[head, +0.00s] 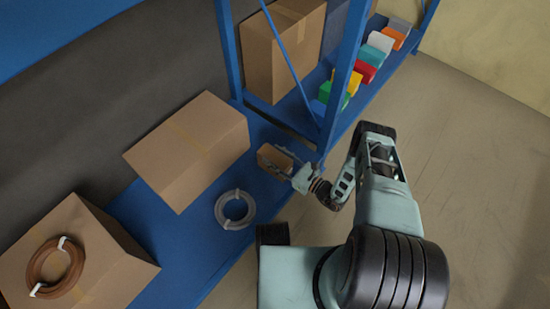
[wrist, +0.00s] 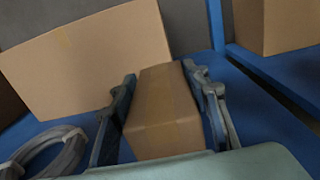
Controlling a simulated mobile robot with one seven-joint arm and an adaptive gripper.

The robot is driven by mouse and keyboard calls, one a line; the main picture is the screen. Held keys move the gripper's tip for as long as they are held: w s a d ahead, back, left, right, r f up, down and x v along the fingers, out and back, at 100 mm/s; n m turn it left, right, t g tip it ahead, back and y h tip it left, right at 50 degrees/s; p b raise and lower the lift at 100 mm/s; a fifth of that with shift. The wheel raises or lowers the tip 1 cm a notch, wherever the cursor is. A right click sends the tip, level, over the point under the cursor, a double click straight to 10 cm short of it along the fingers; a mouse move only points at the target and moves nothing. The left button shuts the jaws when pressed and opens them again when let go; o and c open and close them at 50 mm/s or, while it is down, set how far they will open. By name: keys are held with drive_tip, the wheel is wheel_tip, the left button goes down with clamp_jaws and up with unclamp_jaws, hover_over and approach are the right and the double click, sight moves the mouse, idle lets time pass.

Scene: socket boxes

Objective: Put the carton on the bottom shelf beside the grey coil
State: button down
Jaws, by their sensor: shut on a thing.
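The small brown carton (head: 272,158) is held between the fingers of my gripper (head: 289,165) over the blue shelf (head: 200,243). In the wrist view the carton (wrist: 162,110) sits between the two fingers of my gripper (wrist: 163,112), one on each side. I cannot tell whether its underside touches the shelf. The grey coil (head: 235,209) lies flat on the shelf, to the left of and nearer than the carton. In the wrist view the coil (wrist: 45,153) is at the lower left, apart from my gripper.
A large box (head: 188,150) stands behind the coil. Another box (head: 75,255) at the left carries a brown coil (head: 55,267). A blue upright (head: 343,75) rises just beyond my gripper. Past it stand a tall box (head: 283,50) and several coloured bins (head: 366,71).

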drive_tip(key=shift+w+r, duration=0.1)
drive_tip(key=shift+r, duration=0.05)
drive_tip(key=c, duration=1.1)
unclamp_jaws()
drive_tip(key=shift+f, duration=0.2)
drive_tip(key=shift+r, duration=0.15)
